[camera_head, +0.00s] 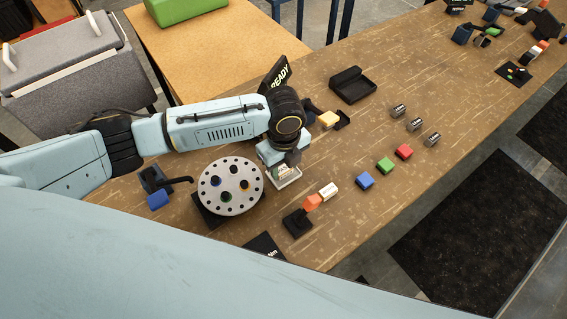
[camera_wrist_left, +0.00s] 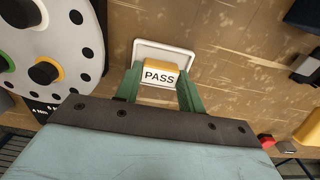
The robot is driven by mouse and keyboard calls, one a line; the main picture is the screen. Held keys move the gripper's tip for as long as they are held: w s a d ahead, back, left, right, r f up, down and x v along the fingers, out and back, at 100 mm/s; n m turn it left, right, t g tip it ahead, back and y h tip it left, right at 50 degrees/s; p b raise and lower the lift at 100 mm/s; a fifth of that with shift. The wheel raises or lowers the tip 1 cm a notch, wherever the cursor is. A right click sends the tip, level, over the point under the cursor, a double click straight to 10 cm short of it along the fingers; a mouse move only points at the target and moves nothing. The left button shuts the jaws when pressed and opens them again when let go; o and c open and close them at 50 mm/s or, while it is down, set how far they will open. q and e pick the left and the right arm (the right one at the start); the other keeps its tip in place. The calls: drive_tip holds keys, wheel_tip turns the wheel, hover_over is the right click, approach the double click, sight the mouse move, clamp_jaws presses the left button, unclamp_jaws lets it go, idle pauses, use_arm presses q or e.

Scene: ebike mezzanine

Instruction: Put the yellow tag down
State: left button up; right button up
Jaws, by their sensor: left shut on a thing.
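The yellow tag (camera_wrist_left: 161,74), with a white face reading PASS, is between the green fingers of my left gripper (camera_wrist_left: 160,88) in the left wrist view. My left gripper is shut on it. Just behind the tag is a shallow white-rimmed tray (camera_wrist_left: 188,55); I cannot tell whether the tag touches it. In the head view my left gripper (camera_head: 284,165) points down over the same white tray (camera_head: 287,180), and the tag is mostly hidden there. My right gripper is in neither view.
A round grey plate with holes (camera_head: 231,187) stands just left of the gripper. A yellow block (camera_head: 328,119) sits behind it in a dark holder. An open black box (camera_head: 352,85) lies farther back. Blue (camera_head: 365,180), green (camera_head: 385,165) and red (camera_head: 403,151) blocks stand to the right, with bare wood between.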

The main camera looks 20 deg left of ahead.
sight(284, 168)
use_arm(q)
drive_tip(key=shift+f, duration=0.15)
drive_tip(key=o, duration=1)
drive_tip(key=shift+c, duration=0.2)
wheel_tip(284, 168, up, 12)
drive_tip(key=shift+r+p, duration=0.2)
drive_tip(key=shift+p, duration=0.2)
